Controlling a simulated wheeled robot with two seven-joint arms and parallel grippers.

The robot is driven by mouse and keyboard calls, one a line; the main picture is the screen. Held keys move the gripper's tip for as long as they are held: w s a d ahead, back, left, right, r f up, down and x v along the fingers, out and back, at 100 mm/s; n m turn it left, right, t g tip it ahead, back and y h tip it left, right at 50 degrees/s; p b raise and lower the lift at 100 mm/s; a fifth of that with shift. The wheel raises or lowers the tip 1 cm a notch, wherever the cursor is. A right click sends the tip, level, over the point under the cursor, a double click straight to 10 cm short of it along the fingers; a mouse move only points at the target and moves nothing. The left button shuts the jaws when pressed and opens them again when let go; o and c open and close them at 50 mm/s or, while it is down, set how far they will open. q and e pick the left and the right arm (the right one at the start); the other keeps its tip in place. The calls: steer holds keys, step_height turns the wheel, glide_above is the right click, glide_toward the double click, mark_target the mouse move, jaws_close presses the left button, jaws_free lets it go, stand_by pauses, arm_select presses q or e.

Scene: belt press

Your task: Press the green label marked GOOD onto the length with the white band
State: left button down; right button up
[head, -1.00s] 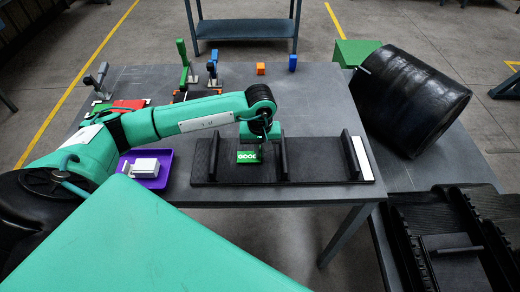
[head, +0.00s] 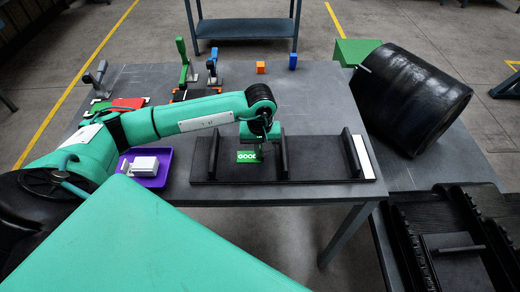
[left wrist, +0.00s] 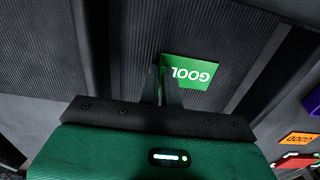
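The green label (head: 246,157), with white lettering of GOOD partly covered, is face up at the black ribbed length (head: 318,172). It is between the left and middle cross bars. The white band (head: 361,157) is at the length's right end. My left gripper (head: 261,155) points down at the label's right end. In the left wrist view its fingers (left wrist: 163,75) are close together at the green label (left wrist: 197,72) and cover its last letter. Fingers seem shut on the label's edge; the grip itself is hidden. My right gripper is not in view.
A purple tray (head: 150,181) with white blocks stands left of the length. Levers (head: 185,65) and a red piece (head: 128,104) are at the table's back left. Orange (head: 260,68) and blue (head: 292,62) blocks are behind. A black roll (head: 415,100) is at right.

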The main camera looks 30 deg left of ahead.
arm_select(q)
steer(key=c, duration=1.5)
jaws_free()
steer(key=shift+c, duration=0.2)
step_height(320, 180, up, 14)
steer(key=b, duration=0.3)
steer(key=shift+f, duration=0.1)
